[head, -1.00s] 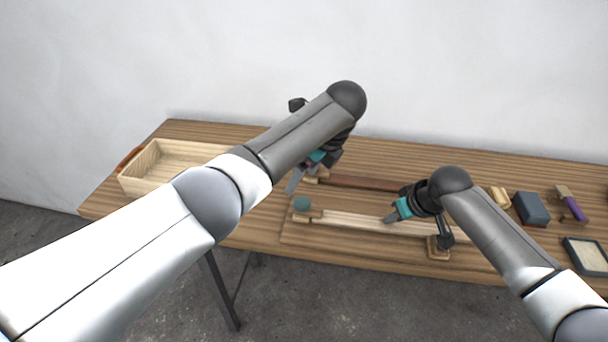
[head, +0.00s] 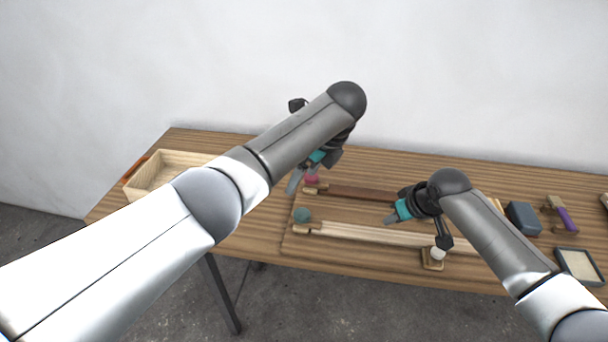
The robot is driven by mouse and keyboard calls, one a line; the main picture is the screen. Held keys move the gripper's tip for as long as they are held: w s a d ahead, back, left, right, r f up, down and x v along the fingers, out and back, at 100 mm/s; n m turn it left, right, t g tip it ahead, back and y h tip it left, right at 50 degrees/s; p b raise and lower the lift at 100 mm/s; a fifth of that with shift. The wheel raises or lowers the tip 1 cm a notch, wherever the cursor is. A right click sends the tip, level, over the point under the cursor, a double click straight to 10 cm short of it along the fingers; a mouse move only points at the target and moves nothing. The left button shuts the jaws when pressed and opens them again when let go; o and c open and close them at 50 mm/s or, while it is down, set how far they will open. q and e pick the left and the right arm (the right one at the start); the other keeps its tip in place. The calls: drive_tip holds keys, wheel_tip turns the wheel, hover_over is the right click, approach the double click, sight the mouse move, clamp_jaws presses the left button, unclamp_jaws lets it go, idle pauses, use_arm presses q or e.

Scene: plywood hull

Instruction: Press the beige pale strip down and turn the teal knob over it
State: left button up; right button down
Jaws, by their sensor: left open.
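The beige pale strip (head: 372,234) lies lengthwise near the front of a wooden board on the table. The teal knob (head: 302,215) is at its left end; I cannot tell whether it overlaps the strip. My left gripper (head: 295,184) is open and empty, above and behind the teal knob, apart from it. The strip's right end is partly hidden by my right arm.
A dark brown strip (head: 362,192) lies behind the pale one, with a pinkish-red knob (head: 312,180) at its left end. A white knob (head: 437,254) stands at the front. A wooden tray (head: 148,181) is left; a blue-grey block (head: 524,218), purple-handled tool (head: 566,218) and framed pad (head: 578,265) are right.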

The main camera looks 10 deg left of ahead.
drive_tip(key=shift+r+p, duration=1.7)
drive_tip(key=shift+p, duration=0.05)
wheel_tip(320, 180, up, 5)
drive_tip(key=p, duration=0.5)
